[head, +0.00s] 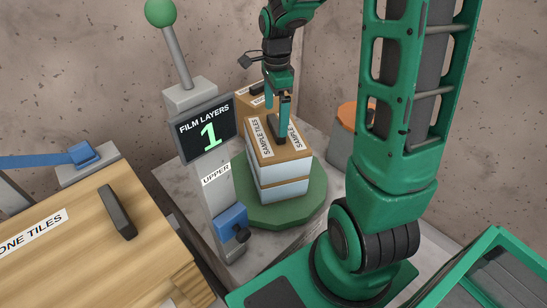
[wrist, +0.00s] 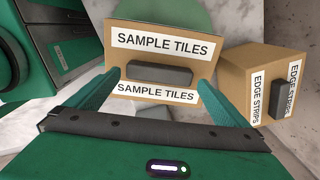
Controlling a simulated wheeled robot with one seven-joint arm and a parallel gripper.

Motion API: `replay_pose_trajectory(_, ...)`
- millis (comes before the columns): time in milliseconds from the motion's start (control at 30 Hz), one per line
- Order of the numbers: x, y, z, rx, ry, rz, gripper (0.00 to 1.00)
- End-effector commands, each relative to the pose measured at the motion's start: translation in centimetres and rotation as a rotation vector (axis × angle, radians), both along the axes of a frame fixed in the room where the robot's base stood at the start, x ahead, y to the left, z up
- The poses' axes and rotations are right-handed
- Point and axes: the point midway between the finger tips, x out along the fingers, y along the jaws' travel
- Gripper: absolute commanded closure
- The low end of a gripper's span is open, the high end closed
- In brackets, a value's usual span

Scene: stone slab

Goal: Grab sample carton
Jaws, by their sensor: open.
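The sample carton (head: 265,155) is a brown box labelled SAMPLE TILES, with pale bluish-white film around its sides. It stands on a round green turntable (head: 308,203). In the wrist view the carton (wrist: 200,69) has a dark grey bar handle (wrist: 159,73) on top, between two white labels. My gripper (head: 281,112) is above the carton top, pointing down. In the wrist view my gripper (wrist: 160,80) is open, its green fingers spread on either side of the handle. The frames do not show clearly how far above the handle the fingertips are.
An EDGE STRIPS carton (wrist: 240,75) stands close beside the sample carton. A grey post with a FILM LAYERS display (head: 207,128) reading 1 and a blue clamp (head: 231,224) stands left of the turntable. A wooden tile crate (head: 90,235) is at front left.

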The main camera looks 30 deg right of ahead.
Motion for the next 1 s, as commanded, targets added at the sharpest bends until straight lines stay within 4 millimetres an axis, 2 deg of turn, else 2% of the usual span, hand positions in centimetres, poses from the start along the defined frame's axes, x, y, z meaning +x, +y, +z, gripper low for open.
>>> replay_pose_trajectory(33, -0.1, -0.1, -0.9, 0.001, 0.005, 0.0, 0.0)
replay_pose_trajectory(200, 0.0, -0.1, -2.8, 0.001, 0.003, 0.0, 0.0)
replay_pose_trajectory(500, 0.0, -0.1, -3.2, 0.0, 0.0, 0.0, 0.0)
replay_pose_trajectory(567, 0.0, -0.1, -3.2, 0.0, 0.0, 0.0, 0.12)
replay_pose_trajectory(800, 0.1, -0.1, -3.2, 0.0, 0.0, 0.0, 0.69)
replay_pose_trajectory(1000, 0.1, -0.1, -3.1, -0.001, -0.002, 0.0, 0.69)
